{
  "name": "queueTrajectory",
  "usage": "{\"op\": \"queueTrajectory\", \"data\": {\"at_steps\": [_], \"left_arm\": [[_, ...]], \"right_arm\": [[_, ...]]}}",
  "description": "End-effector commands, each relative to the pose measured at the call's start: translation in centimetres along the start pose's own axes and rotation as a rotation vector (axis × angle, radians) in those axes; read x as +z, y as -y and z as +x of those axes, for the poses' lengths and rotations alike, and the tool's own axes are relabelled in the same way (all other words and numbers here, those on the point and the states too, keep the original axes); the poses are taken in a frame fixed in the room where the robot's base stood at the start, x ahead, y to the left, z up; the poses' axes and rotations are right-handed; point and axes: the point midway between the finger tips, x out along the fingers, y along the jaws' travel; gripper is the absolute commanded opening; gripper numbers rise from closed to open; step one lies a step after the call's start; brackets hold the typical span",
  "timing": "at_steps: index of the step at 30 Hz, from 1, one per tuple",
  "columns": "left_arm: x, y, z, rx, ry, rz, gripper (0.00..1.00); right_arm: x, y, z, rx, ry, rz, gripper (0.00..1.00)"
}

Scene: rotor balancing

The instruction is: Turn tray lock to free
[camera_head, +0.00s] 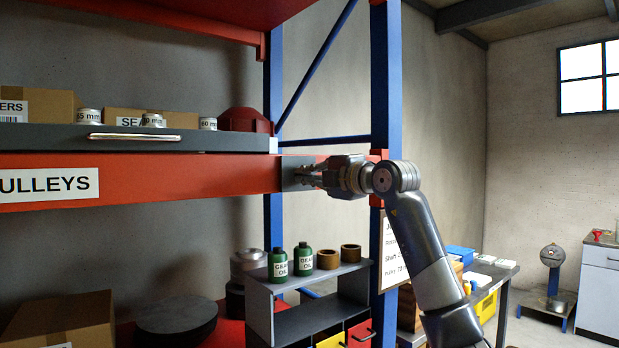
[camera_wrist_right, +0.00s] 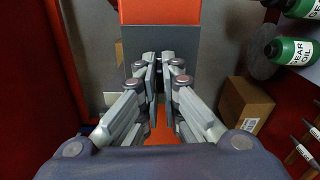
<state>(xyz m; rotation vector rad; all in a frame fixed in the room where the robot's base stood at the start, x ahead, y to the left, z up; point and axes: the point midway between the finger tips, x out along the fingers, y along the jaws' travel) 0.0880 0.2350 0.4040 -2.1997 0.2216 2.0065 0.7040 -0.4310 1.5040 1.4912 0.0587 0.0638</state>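The tray (camera_head: 50,138) is a dark drawer with a silver handle (camera_head: 136,137) on the upper shelf at left. The tray lock sits on a grey plate (camera_head: 290,173) at the right end of the red beam, mostly hidden by my right gripper (camera_head: 304,174). In the right wrist view, the right gripper (camera_wrist_right: 159,80) has its two fingers nearly together, with a thin dark part between them that looks like the lock's handle. The lock's exact angle is hidden. My left gripper is out of view.
The red beam (camera_head: 140,180) carries a PULLEYS label. Pulleys and cardboard boxes stand on the tray. A blue upright (camera_head: 387,80) is just right of the gripper. Below is a grey rack (camera_head: 310,278) with green oil bottles (camera_head: 278,265).

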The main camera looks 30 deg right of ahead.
Motion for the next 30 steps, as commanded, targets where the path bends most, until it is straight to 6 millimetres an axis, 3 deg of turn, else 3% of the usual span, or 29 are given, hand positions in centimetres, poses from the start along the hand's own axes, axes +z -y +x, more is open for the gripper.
{"op": "queueTrajectory", "data": {"at_steps": [23, 24, 26, 30], "left_arm": [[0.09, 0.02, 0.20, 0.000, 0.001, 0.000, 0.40], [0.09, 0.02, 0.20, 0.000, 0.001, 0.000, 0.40], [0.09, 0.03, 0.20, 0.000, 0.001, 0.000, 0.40], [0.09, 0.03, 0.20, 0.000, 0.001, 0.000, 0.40]], "right_arm": [[0.17, 0.04, -0.04, 0.000, 0.003, 0.096, 0.00], [0.16, 0.04, -0.04, -0.001, 0.003, 0.096, 0.14], [0.15, 0.04, -0.04, -0.001, 0.003, 0.095, 0.25], [0.10, 0.05, -0.03, -0.001, 0.002, 0.094, 0.25]]}}
